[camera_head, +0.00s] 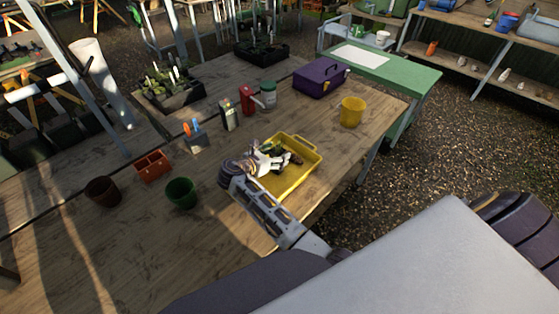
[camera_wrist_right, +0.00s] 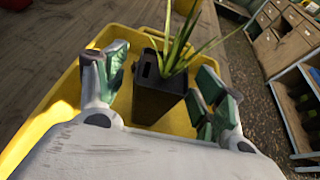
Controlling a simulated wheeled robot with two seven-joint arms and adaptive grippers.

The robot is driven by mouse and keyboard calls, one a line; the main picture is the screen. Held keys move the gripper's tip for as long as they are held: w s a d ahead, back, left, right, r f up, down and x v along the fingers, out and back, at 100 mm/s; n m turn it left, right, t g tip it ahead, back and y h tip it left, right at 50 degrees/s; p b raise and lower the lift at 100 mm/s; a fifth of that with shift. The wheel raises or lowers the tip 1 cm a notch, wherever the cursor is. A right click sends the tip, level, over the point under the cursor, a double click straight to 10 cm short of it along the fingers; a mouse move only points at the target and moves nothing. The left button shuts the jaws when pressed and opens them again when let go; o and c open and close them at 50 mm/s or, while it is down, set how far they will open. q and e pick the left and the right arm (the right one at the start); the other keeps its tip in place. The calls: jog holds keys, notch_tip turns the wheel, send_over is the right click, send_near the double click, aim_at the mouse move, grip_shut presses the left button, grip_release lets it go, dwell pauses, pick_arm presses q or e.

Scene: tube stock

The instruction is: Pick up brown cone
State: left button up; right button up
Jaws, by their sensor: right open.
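A dark brown tapered pot (camera_head: 102,191), the closest match to a brown cone, stands upright at the left of the wooden table. My right gripper (camera_head: 268,160) is over the yellow tray (camera_head: 299,181), well to the right of the brown pot. In the right wrist view, my right gripper (camera_wrist_right: 163,75) is open, its fingers on either side of a black square pot (camera_wrist_right: 157,97) with a green plant. The pot stands in the yellow tray, with gaps visible beside it. The brown pot is not in the wrist view. My left gripper is not in view.
Near the brown pot are a green pot (camera_head: 181,193) and an orange-red box (camera_head: 152,166). A yellow pot (camera_head: 351,112), a purple toolbox (camera_head: 320,77) and a red can (camera_head: 247,99) stand further back. The table's front left is clear.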

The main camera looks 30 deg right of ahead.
jog(key=shift+a+r, duration=0.1)
jog(key=shift+a, duration=0.05)
jog(key=shift+c, duration=0.2)
jog(key=c, duration=1.1)
jog(key=shift+r, duration=0.15)
jog(key=shift+c, duration=0.2)
notch_tip(320, 180, up, 10)
jog(key=shift+f, duration=0.15)
